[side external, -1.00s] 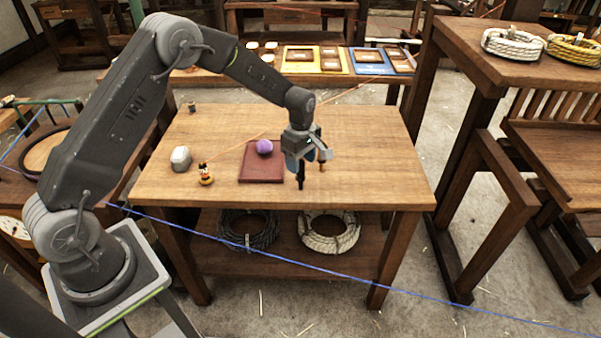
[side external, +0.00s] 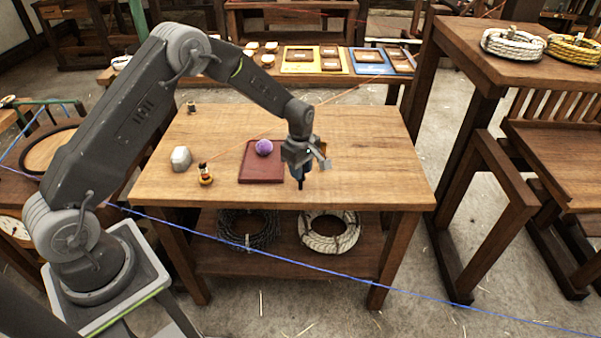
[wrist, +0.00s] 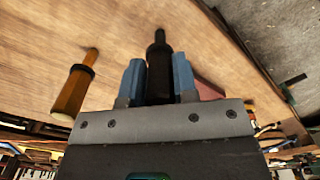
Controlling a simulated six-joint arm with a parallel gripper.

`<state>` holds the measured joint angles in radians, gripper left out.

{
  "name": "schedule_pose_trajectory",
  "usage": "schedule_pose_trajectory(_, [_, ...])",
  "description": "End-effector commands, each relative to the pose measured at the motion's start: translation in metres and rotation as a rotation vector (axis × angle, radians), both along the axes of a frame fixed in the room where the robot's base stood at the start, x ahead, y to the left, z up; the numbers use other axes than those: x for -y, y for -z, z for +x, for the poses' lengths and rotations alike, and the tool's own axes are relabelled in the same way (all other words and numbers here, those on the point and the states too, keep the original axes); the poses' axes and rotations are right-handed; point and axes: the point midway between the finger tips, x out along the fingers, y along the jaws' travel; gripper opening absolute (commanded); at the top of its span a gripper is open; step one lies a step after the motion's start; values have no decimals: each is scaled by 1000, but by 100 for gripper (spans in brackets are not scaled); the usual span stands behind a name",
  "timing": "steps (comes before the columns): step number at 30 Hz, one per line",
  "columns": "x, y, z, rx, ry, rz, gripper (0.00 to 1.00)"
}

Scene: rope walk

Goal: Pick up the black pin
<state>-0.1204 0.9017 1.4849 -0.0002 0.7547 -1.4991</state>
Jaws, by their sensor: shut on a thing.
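The black pin (wrist: 159,66) stands between the two blue fingers of my gripper (wrist: 155,77) in the wrist view. The fingers are shut on its wider body, and its narrow neck shows past them. In the side view my gripper (side external: 300,171) is low over the front of the wooden table. Only the lower dark end of the pin (side external: 300,185) shows below the fingers; the rest is hidden. I cannot tell whether the pin touches the table.
Left of my gripper lies a dark red tray (side external: 262,173) with a purple ball (side external: 264,147). The right tabletop is clear.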

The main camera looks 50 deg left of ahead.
Motion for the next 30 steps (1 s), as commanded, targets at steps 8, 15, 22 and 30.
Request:
schedule_pose_trajectory(8, [0, -1, 0, 1, 0, 0, 0])
schedule_pose_trajectory(15, [0, -7, 1, 2, 0, 0, 0])
schedule_pose_trajectory(22, [0, -38, 1, 6, 0, 0, 0])
schedule_pose_trajectory(30, [-48, -75, -29, 4, -6, 1, 0])
